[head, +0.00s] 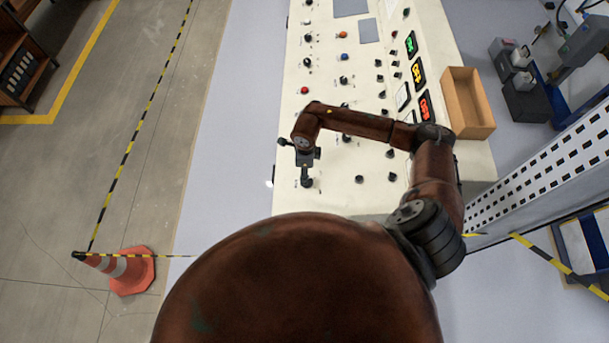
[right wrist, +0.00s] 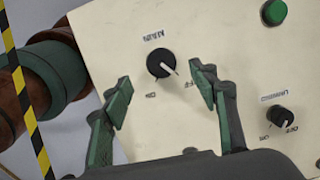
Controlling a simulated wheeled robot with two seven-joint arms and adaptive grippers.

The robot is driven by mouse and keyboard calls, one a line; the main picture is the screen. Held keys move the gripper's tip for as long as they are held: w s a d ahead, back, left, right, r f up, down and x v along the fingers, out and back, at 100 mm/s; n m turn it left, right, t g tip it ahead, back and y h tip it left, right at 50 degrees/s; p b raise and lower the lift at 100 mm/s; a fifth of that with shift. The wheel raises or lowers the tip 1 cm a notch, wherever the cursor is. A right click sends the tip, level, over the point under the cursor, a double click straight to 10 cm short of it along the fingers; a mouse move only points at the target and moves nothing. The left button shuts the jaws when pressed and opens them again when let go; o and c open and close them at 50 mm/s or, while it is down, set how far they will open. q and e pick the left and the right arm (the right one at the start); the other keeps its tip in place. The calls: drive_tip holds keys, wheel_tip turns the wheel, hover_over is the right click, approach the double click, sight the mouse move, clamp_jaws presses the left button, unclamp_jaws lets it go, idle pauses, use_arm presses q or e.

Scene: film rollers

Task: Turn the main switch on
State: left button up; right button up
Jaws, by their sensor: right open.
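The main switch (right wrist: 161,63) is a round black knob with a white pointer on the cream panel, under an upside-down "MAIN" label. Its pointer is turned toward the "OFF" mark, with "ON" marked to the left of it. My right gripper (right wrist: 163,90) is open, its two green-padded fingers spread to either side of the knob in the right wrist view, apart from it and holding nothing. In the head view the right gripper (head: 306,160) is over the panel's near left corner; it partly hides what is beneath. My left gripper is not in view.
A lighting knob (right wrist: 282,115) and a green button (right wrist: 274,12) are right of the main switch. The console (head: 335,195) carries several other knobs, buttons and lit displays. An open brown box (head: 467,103) lies at its right edge. A traffic cone (head: 130,271) stands on the floor.

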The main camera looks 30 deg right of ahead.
drive_tip(key=shift+d+f, duration=0.25)
drive_tip(key=shift+f, duration=0.2)
wheel_tip(320, 180, down, 6)
drive_tip(key=shift+s+r+p, duration=0.1)
drive_tip(key=shift+p, duration=0.75)
drive_tip(key=shift+f, duration=0.45)
drive_tip(key=shift+c, duration=0.2)
drive_tip(key=c, duration=1.1)
